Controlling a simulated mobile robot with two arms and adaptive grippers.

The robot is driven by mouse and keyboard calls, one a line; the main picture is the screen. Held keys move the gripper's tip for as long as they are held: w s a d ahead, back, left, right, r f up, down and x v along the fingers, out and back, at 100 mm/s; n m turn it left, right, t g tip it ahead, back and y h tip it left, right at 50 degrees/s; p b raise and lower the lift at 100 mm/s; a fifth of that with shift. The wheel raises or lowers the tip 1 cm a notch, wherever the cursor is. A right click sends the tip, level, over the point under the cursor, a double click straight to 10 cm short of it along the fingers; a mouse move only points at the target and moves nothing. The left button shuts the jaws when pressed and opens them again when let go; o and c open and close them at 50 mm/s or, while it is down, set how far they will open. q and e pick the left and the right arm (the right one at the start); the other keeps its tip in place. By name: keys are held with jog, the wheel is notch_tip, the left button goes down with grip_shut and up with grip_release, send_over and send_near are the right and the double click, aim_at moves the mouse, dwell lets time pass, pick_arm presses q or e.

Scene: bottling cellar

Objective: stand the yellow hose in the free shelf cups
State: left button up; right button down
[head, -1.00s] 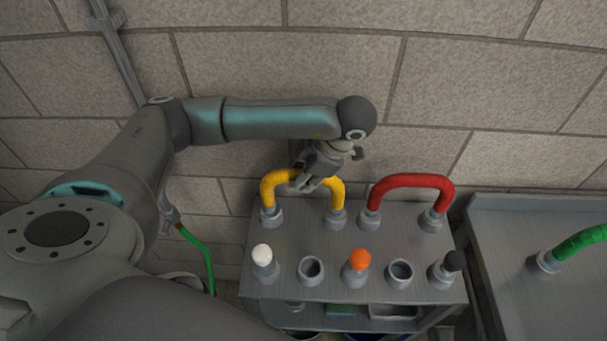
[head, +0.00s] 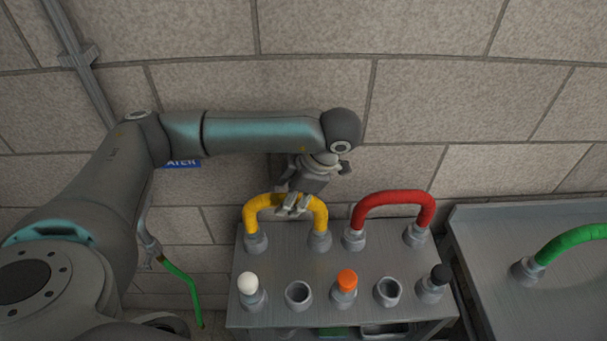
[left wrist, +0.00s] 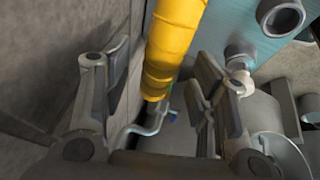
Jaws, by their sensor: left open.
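The yellow hose (head: 255,208) stands as an upright arch at the back left of the shelf top (head: 270,262), its ends at two grey cups (head: 256,241) (head: 320,240). My left gripper (head: 292,204) is open at the top of the arch and hides part of it. In the left wrist view, the yellow hose (left wrist: 174,45) shows between the two spread fingers of my left gripper (left wrist: 160,85); I cannot tell whether they touch it. Two empty cups (head: 298,294) (head: 388,291) are in the front row. My right gripper is not in view.
A red hose (head: 395,197) arches close by on the right. White (head: 248,283), orange (head: 347,280) and black (head: 441,273) tops fill other front cups. The block wall (head: 440,90) is close behind.

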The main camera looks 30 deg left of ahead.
pick_arm(q)
jog(key=v, duration=0.9)
jog(key=shift+r, duration=0.1)
